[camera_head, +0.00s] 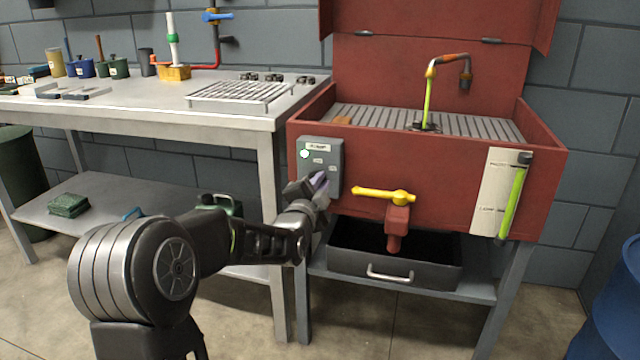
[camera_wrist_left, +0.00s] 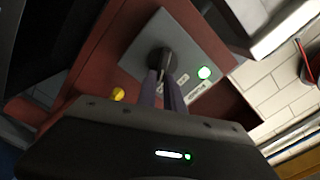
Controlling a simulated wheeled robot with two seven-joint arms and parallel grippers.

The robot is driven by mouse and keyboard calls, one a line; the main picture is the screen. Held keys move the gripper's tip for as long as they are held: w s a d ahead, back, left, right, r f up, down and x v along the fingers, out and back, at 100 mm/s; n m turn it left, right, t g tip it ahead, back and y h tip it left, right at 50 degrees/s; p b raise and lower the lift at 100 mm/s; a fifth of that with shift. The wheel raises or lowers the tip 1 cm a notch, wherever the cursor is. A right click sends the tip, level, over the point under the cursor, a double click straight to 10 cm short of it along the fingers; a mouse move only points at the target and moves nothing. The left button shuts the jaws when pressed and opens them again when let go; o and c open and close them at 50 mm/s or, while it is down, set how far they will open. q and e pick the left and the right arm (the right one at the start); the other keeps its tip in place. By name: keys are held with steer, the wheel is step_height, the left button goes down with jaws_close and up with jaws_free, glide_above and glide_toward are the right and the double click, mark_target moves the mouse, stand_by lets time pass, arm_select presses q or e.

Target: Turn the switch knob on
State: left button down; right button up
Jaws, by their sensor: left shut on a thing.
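The grey switch box (camera_head: 335,156) is fixed to the front left of the red sink cabinet (camera_head: 440,205). The dark switch knob (camera_wrist_left: 160,57) is on the box face. In the head view the knob is hidden behind my left gripper (camera_head: 320,181). In the left wrist view my left gripper (camera_wrist_left: 167,80) is shut on the knob, with its purple fingers on either side. My right gripper is not in view.
A yellow valve handle (camera_head: 384,195) and red spout stick out right of the switch box. Below is an open grey drawer (camera_head: 390,270). A grey workbench (camera_head: 180,115) stands on the left; a blue barrel (camera_head: 618,300) is at the right edge.

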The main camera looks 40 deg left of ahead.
arm_select(q)
steer(key=shift+f, duration=0.1)
steer(key=c, duration=1.5)
jaws_free()
steer(key=shift+o, duration=0.2)
steer(key=p+v, duration=0.1)
steer(key=v, duration=0.6)
steer(key=shift+s+d, duration=0.15)
steer(key=shift+s, duration=0.25)
